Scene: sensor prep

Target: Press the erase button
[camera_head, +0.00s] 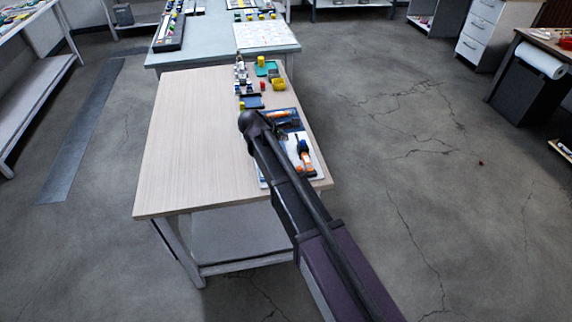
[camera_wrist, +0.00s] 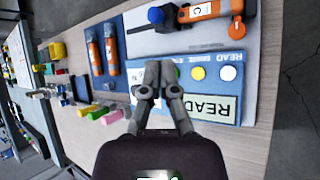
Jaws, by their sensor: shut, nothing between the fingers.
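In the wrist view my gripper (camera_wrist: 158,74) is shut and empty, its fingertips over the left part of a blue button panel (camera_wrist: 253,90). A row of round buttons shows there: a green button (camera_wrist: 177,72) partly behind the fingers, a yellow button (camera_wrist: 198,73) and a white button (camera_wrist: 228,73). I cannot tell whether the fingertips touch the panel.
An orange and blue tool marked C (camera_wrist: 205,10) lies beyond the buttons. Two orange cylinders (camera_wrist: 92,50) (camera_wrist: 110,48) lie in a blue tray to the left. Small colored blocks (camera_wrist: 100,112) sit nearby. The left part of the wooden table (camera_head: 190,140) is clear.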

